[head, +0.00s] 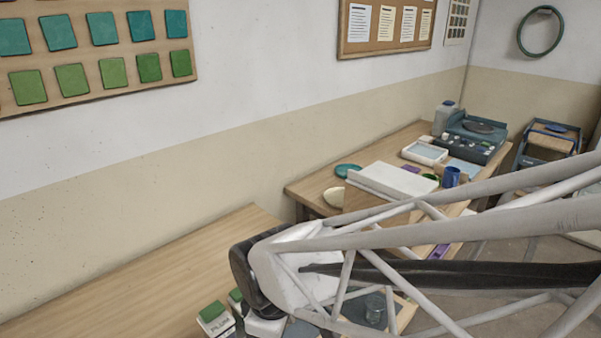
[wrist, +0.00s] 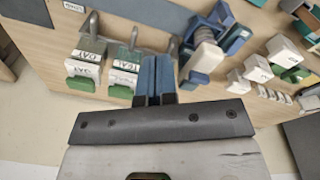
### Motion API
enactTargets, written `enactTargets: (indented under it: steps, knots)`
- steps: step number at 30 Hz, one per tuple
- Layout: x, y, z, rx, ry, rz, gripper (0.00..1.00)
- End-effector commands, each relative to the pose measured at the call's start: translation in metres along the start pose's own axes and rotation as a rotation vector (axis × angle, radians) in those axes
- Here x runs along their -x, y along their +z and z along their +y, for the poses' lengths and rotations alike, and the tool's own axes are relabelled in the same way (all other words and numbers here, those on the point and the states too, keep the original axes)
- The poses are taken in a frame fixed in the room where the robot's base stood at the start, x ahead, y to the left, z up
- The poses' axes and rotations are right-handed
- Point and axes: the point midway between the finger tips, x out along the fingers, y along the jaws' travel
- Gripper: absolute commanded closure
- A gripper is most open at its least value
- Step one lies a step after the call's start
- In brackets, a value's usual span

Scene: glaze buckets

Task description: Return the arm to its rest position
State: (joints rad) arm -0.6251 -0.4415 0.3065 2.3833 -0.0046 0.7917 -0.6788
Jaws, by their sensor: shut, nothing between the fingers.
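My gripper (wrist: 156,77) shows in the wrist view as two blue fingers pressed together, with nothing between them. It is over or near a wooden surface with labelled white boxes. In the head view my arm stretches across the right and lower middle, and the fingers are hidden there. A white box with a green top marked "PLUM" (head: 216,319) stands at the lower edge of the head view. In the wrist view a box marked "OAT" (wrist: 88,70) and one marked "TEAL" (wrist: 123,76) lie left of my fingers, apart from them.
Metal hooks (wrist: 91,27) stand by the boxes. A blue and white object (wrist: 205,50) is close right of my fingers, with white blocks (wrist: 284,52) farther right. In the head view the near wooden tabletop (head: 130,275) is mostly bare; a far table (head: 313,186) holds a device and trays.

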Motion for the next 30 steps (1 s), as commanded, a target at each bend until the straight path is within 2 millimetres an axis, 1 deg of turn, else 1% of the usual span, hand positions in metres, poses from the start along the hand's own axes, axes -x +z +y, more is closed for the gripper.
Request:
enactTargets:
  steps: [1,6,15,22,30]
  knots:
    - [0.005,0.008,0.006,-0.046,0.006,0.003,1.00]
    - [0.020,0.034,0.021,-0.199,0.022,0.011,1.00]
    - [0.044,0.080,0.040,-0.467,0.051,0.025,1.00]
    - [0.063,0.116,0.049,-0.673,0.074,0.036,1.00]
    - [0.083,0.158,0.053,-0.914,0.103,0.052,1.00]
